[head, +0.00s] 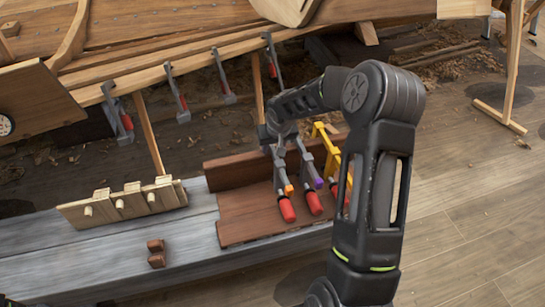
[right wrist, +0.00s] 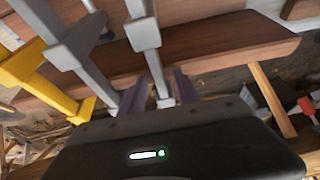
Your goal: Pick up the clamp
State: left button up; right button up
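Several clamps stand in a reddish-brown wooden rack (head: 245,200) on the grey bench. One is a grey clamp with an orange piece and red handle (head: 287,210). Beside it is a grey clamp with a purple piece and red handle (head: 314,203). A yellow clamp (head: 325,133) stands behind them, partly hidden by my right arm. My right gripper (head: 277,140) is at the top of the leftmost rack clamp. In the right wrist view its fingers (right wrist: 158,90) are apart, with a grey clamp bar (right wrist: 153,65) between them and gaps visible. My left gripper is out of view.
More clamps (head: 222,78) hang along the hull's plank edge (head: 190,62) above. A yellow clamp bar (right wrist: 30,75) is close left of my right gripper.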

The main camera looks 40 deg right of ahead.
jog(key=shift+f, duration=0.15)
jog(key=shift+c, duration=0.4)
grip_shut()
dwell(1.0)
jog(key=shift+w, duration=0.1)
